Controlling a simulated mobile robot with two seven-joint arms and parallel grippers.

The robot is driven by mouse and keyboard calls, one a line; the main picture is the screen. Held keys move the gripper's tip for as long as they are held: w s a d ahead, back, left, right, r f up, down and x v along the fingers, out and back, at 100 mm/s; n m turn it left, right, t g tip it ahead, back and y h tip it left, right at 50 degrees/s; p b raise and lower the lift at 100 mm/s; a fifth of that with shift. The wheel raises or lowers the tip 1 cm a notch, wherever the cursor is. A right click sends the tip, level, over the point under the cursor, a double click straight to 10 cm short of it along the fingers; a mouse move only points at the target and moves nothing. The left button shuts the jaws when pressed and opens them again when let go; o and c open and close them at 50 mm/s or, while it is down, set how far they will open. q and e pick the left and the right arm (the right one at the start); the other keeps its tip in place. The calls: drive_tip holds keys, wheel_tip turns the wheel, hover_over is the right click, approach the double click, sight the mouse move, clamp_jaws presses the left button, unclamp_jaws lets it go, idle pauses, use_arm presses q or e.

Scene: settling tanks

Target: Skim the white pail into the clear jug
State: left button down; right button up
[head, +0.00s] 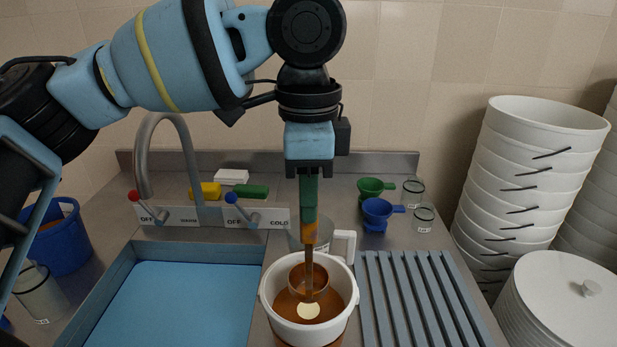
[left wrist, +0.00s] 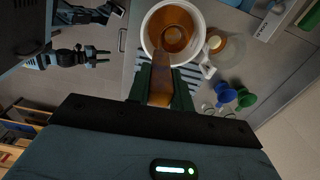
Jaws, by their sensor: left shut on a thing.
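My left gripper (head: 308,215) points down and is shut on the upright orange-brown handle of a ladle (head: 309,262). The ladle's round bowl is inside the white pail (head: 266,300), which holds orange-brown liquid (head: 328,308); I cannot tell how deep the bowl sits. A pale round patch shows in the liquid. The clear jug (head: 295,242) with its white handle stands just behind the pail, partly hidden by the gripper and ladle. In the left wrist view the pail (left wrist: 146,35) and jug (left wrist: 232,48) are side by side. My right gripper (left wrist: 104,56) is off to the left there, open and empty.
A blue-floored basin (head: 185,305) lies left of the pail, a ridged drainer (head: 415,300) right. Green (head: 372,187) and blue (head: 378,212) funnels and small glass jars stand behind the drainer. The tap (head: 145,150) rises back left. Stacked white pails (head: 530,160) stand at right.

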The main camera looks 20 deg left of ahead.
use_arm(q)
drive_tip(key=shift+f, duration=5.1)
drive_tip(key=shift+r, duration=0.1)
drive_tip(key=shift+r, duration=7.6)
